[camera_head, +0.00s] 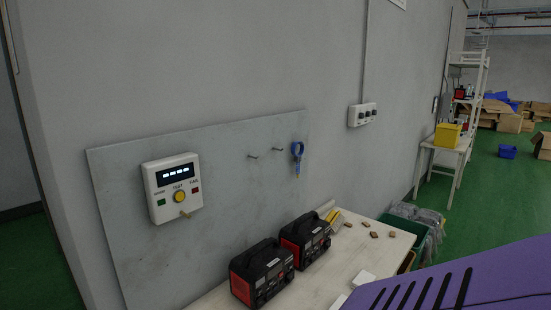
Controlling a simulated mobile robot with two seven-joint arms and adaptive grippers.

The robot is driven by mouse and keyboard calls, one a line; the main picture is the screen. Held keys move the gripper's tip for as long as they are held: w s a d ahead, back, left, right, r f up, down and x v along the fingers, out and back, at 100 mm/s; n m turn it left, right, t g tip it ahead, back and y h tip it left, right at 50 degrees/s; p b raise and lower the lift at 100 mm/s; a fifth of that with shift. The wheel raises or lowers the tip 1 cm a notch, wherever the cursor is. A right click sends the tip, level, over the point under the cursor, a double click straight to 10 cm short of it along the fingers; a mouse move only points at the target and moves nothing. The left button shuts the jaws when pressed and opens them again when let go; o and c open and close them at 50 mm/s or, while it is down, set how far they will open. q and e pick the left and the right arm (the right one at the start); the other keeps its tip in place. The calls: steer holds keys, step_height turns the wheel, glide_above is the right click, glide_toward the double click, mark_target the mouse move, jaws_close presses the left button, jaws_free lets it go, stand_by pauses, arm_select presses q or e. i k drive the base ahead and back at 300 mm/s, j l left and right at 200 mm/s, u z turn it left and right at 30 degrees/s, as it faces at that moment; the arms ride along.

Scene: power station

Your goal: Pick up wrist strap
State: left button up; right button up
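A blue wrist strap (298,152) hangs at the right end of the grey wall board, at or near a hook. Its loop is at the top and a short end hangs down. Neither of my grippers is in the head view. Nothing in the view touches the strap.
A white tester (173,188) with a lit display is on the board (225,195), and two bare hooks stick out between it and the strap. Two black and red boxes (262,273) stand on the table (375,259) below. Small brown pieces (374,234) lie at the table's far end. A purple slotted surface (480,280) fills the lower right.

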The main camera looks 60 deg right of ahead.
mark_target(297, 157)
steer(key=k+l+u, duration=0.15)
steer(key=l, duration=0.2)
steer(key=k+l+u, duration=0.2)
steer(key=l+u, duration=0.15)
steer(key=l, duration=0.3)
steer(key=k+l+u, duration=0.15)
steer(key=k+l, duration=0.15)
steer(key=l, duration=0.15)
steer(key=k+l+u, duration=0.1)
steer(key=k+l, duration=0.25)
steer(key=l, duration=0.1)
